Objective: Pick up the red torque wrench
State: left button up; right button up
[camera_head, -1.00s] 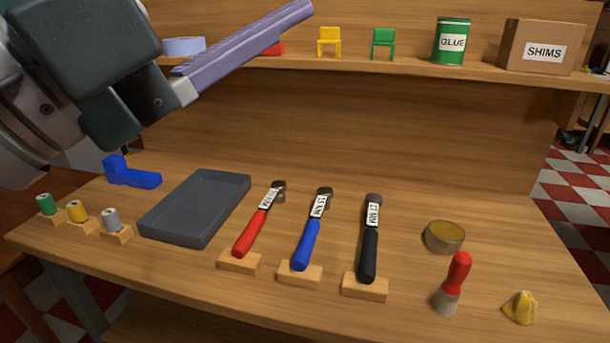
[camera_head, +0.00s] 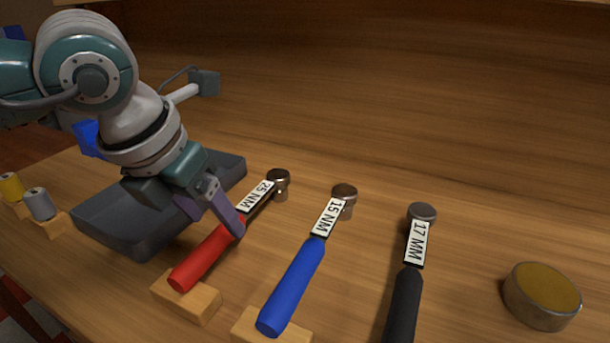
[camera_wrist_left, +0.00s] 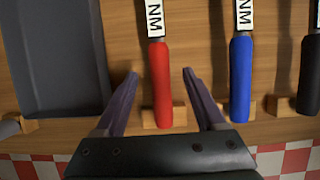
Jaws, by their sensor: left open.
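The red torque wrench (camera_head: 207,255) lies with its red handle end on a wooden block and its metal head pointing away. Its label reads 25 and part of it is hidden in the left wrist view, where the red handle (camera_wrist_left: 160,80) shows. My left gripper (camera_head: 230,222) is at the wrench's handle, near its upper end. In the left wrist view my left gripper (camera_wrist_left: 160,82) is open, with one finger on each side of the red handle and gaps between. My right gripper is not in view.
A blue wrench (camera_head: 292,285) labelled 15 NM lies to the right, and a black one (camera_head: 403,305) labelled 17 beyond it. A dark grey tray (camera_head: 140,245) is at left. A round tin (camera_head: 541,296) is at right. Small spools (camera_head: 38,205) stand far left.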

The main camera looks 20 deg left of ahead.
pick_arm(q)
jog(key=shift+w+b+x, duration=0.15)
jog(key=shift+w+x, duration=0.05)
jog(key=shift+x, duration=1.2)
jog(key=shift+w+b+x, duration=0.15)
jog(key=shift+x, duration=1.2)
jog(key=shift+r, duration=0.15)
jog(key=shift+c, duration=0.2)
grip_shut()
